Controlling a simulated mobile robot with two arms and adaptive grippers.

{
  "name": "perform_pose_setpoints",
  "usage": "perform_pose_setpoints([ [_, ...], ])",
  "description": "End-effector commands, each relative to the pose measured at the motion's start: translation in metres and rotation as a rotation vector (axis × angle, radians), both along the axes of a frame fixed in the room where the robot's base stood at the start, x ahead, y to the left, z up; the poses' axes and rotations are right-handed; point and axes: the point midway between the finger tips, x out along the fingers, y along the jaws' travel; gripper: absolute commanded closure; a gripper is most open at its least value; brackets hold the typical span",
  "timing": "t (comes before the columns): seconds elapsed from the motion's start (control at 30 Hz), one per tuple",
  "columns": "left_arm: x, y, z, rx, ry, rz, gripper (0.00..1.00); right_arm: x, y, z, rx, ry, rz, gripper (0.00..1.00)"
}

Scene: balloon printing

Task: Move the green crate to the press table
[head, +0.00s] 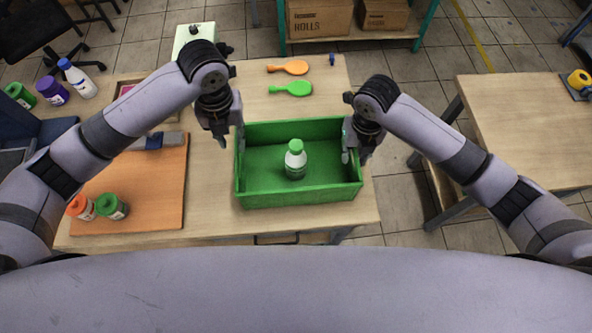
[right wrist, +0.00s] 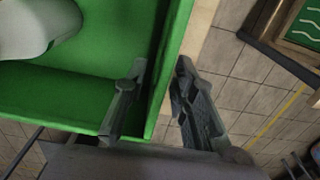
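The green crate (head: 298,199) stands on the wooden table, with a white bottle with a green cap (head: 295,160) upright inside it. My left gripper (head: 231,136) is at the crate's left wall with its fingers apart, one outside the wall; the other finger's exact place is partly hidden. My right gripper (head: 355,156) is at the right wall, one finger inside and one outside. In the right wrist view, the right gripper (right wrist: 158,75) is open around the crate wall (right wrist: 174,45), with a gap visible beside the inner finger. The bottle (right wrist: 38,25) shows there too.
An orange board (head: 150,205) with jars lies left of the crate. Orange and green paddles (head: 290,88) lie behind it. A second wooden table (head: 525,120) stands at the right across a floor gap, largely bare, with a yellow roll (head: 580,80) at its far right.

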Motion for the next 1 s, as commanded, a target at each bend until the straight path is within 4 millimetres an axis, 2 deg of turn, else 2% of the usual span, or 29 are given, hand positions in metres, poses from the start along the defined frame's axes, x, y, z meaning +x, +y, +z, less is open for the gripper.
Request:
perform_pose_setpoints([
  [0.03, 0.0, 0.0, 0.0, 0.0, 0.0, 0.0, 0.75, 0.002, -0.001, 0.013, 0.0, -0.006, 0.002, 0.75],
  [0.2, 0.0, 0.0, 0.0, 0.0, 0.0, 0.0, 0.75, 0.001, -0.001, 0.047, -0.001, -0.004, 0.002, 0.75],
  [0.4, 0.0, 0.0, -0.001, 0.0, 0.0, 0.0, 0.75, 0.0, -0.001, 0.072, -0.001, -0.002, 0.001, 0.75],
  [1.0, 0.0, 0.0, -0.001, 0.0, 0.0, -0.001, 0.75, 0.0, -0.001, 0.076, -0.001, 0.0, 0.0, 0.75],
])
